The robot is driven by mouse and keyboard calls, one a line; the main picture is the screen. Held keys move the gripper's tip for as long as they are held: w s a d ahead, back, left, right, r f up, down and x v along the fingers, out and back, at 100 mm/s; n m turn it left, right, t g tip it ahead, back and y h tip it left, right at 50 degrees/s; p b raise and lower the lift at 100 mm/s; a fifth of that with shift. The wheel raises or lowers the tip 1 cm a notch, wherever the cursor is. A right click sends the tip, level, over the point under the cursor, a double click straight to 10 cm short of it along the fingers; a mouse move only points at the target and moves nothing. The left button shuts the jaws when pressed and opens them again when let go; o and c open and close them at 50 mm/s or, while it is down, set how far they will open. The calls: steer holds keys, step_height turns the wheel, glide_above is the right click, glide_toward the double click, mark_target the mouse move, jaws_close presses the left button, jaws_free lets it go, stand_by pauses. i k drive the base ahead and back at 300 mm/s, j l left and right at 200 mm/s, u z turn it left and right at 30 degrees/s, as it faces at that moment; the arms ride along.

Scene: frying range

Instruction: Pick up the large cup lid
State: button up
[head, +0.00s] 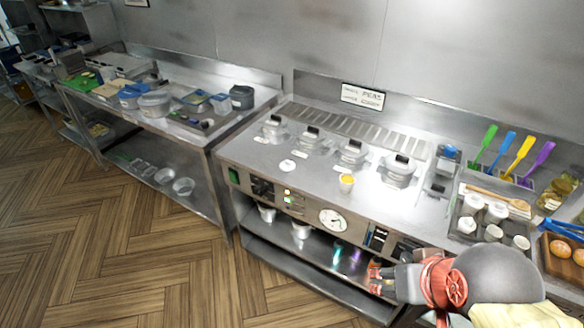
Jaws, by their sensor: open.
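A small flat white disc (287,166) lies on the steel range top, left of the middle; it looks like a cup lid, but its size class is hard to tell. My gripper (374,277) is at the lower right, in front of the range's front panel. It is open and appears empty, apart from the disc and well to the right of it. Its fingers point left and are small in this view.
Several lidded pots (352,153) stand in a row behind the disc. A tray of white containers (471,225), coloured spatulas (520,157) and a box of round orange-brown items (560,249) are at the right. The range top's front strip is mostly clear. A second steel table (205,137) stands left.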

mark_target(287, 166)
steer(key=i+u, duration=0.2)
steer(key=u, duration=0.2)
steer(key=i+u, duration=0.2)
steer(key=u, duration=0.2)
steer(key=i+u, duration=0.2)
steer(key=u, duration=0.2)
steer(key=i+l+u, duration=0.15)
steer(key=i+l, duration=0.6)
steer(key=i, duration=0.15)
